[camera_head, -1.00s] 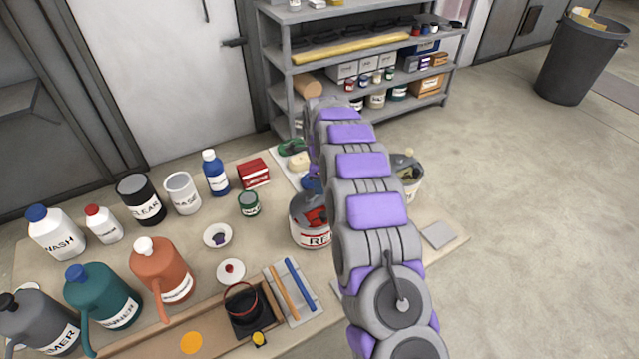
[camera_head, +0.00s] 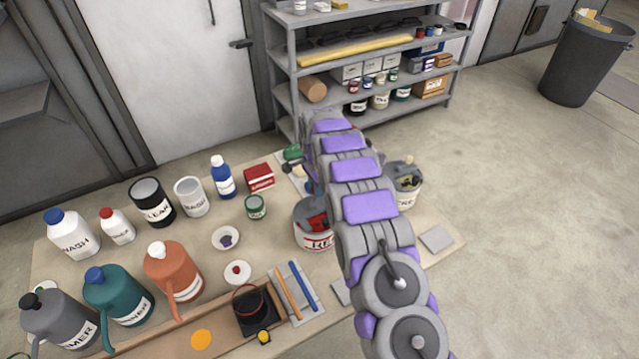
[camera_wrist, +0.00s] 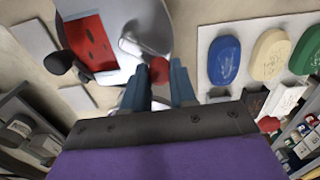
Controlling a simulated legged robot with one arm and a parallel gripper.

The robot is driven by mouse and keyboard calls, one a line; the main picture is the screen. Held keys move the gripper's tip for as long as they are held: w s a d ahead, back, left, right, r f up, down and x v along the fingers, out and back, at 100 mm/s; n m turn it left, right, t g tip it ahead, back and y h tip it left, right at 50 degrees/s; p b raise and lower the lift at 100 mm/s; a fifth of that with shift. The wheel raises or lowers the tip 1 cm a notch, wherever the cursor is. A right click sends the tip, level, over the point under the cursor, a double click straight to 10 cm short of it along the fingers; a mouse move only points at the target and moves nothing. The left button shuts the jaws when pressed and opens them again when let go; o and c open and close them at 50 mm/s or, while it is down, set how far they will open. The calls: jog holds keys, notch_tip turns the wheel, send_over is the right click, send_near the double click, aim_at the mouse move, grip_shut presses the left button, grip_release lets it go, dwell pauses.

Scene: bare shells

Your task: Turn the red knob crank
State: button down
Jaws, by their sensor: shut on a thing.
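The red knob (camera_wrist: 160,69) of the crank shows in the wrist view, between the two blue fingers of my gripper (camera_wrist: 160,78). The fingers are shut on it. A grey crank piece (camera_wrist: 141,40) lies just beyond the knob, partly blurred. A grey can (camera_wrist: 116,82) with a red opening is behind it. In the head view this can (camera_head: 314,238), labelled with letters starting "RE", stands on the bench left of my arm. My arm hides the knob and gripper in the head view.
A white board with blue (camera_wrist: 224,61), yellow and green ovals lies right of my gripper. Bottles, jugs and cups crowd the bench's left side. Another open can (camera_head: 408,190) stands right of my arm.

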jog(key=n, duration=0.1)
jog(key=a+n+p, duration=0.1)
jog(key=n, duration=0.1)
jog(key=n+p, duration=0.1)
jog(key=shift+a+r+n, duration=0.1)
jog(key=shift+a+n, duration=0.2)
jog(key=shift+a, duration=0.1)
jog(key=n, duration=0.1)
jog(key=n+p, duration=0.1)
jog(key=a+n, duration=0.1)
jog(key=shift+s+a+n, duration=0.1)
jog(key=shift+s+n, duration=0.2)
jog(key=shift+n, duration=0.1)
jog(key=n+p, duration=0.1)
jog(key=n, duration=0.1)
jog(key=s+a+n+p, duration=0.1)
jog(key=n, duration=0.1)
jog(key=shift+a, duration=0.1)
jog(key=shift+s+a+n+p, duration=0.15)
jog(key=shift+s+n+p, duration=0.15)
jog(key=shift+n, duration=0.65)
jog(key=shift+s+a+n+p, duration=0.15)
jog(key=shift+s+n+p, duration=0.1)
jog(key=shift+n, duration=0.7)
jog(key=c, duration=0.9)
grip_release()
